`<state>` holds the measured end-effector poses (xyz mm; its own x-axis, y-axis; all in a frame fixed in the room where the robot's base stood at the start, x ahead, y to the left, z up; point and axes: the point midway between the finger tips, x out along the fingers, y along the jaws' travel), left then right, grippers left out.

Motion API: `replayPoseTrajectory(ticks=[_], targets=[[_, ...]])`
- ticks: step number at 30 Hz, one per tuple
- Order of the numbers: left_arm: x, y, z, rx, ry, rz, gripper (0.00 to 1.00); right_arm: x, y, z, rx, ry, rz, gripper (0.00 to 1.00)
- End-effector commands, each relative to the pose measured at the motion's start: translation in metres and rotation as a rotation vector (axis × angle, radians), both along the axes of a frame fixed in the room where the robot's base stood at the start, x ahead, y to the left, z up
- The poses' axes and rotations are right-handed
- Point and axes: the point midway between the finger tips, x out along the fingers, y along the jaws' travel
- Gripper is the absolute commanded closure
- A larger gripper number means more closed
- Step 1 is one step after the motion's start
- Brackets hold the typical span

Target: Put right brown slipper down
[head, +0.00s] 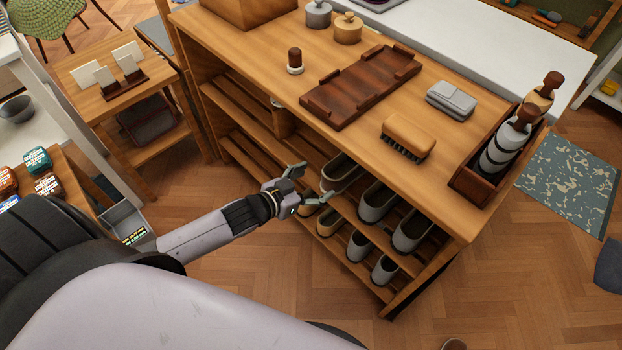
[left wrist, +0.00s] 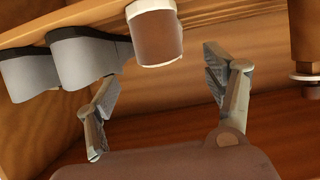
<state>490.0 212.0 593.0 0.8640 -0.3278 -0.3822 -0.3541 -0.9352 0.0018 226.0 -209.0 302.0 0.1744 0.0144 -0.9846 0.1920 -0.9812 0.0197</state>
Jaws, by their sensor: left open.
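In the left wrist view a brown slipper (left wrist: 157,38) with a white rim sits just beyond and between the fingertips of my left gripper (left wrist: 160,75). The fingers are spread and apart from it. Two grey slippers (left wrist: 88,62) stand beside it to the left. In the head view my left gripper (head: 312,186) is at the front of the shoe rack, by the leftmost upper-shelf slipper (head: 340,175), which has a pale rim. Tan slippers (head: 328,222) show on the lower shelf, partly hidden by the gripper. My right gripper is out of view.
Grey slippers (head: 412,230) fill the shelves' right part. The parquet floor (head: 270,290) in front is largely clear.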

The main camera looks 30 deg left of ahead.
Motion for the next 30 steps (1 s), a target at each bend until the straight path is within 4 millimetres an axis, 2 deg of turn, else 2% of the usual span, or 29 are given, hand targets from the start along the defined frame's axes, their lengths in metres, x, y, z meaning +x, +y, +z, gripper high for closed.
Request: replayPoseTrajectory(ticks=[7, 8, 11, 14, 15, 17, 18, 21, 24, 25, 27, 30], targets=[[-0.006, 0.003, -0.001, 0.004, 0.007, 0.005, 0.24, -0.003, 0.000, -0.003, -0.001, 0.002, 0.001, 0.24], [-0.007, 0.004, -0.007, 0.008, 0.018, 0.014, 0.24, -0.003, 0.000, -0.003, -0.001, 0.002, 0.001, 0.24], [-0.019, 0.015, -0.048, 0.054, 0.109, 0.072, 0.24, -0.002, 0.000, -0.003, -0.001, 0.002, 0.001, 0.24], [-0.054, 0.029, -0.118, 0.128, 0.283, 0.149, 0.24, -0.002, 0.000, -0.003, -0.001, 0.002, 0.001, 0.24], [-0.074, 0.032, -0.148, 0.161, 0.366, 0.173, 0.24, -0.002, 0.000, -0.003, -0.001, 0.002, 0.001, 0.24], [-0.110, 0.032, -0.189, 0.202, 0.496, 0.197, 0.24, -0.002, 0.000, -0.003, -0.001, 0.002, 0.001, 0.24], [-0.135, 0.030, -0.212, 0.226, 0.578, 0.203, 0.24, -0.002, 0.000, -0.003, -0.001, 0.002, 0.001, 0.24], [-0.193, 0.018, -0.256, 0.264, 0.758, 0.199, 0.24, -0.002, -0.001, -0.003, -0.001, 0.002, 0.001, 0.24], [-0.237, 0.006, -0.280, 0.283, 0.883, 0.181, 0.24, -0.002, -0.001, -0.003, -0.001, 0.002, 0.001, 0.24], [-0.247, 0.004, -0.285, 0.288, 0.909, 0.176, 0.24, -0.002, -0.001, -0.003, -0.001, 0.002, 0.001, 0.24], [-0.261, -0.001, -0.291, 0.292, 0.949, 0.167, 0.24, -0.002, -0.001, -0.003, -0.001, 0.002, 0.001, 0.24], [-0.268, -0.003, -0.294, 0.296, 0.968, 0.161, 0.24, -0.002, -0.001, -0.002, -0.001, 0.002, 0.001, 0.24]])
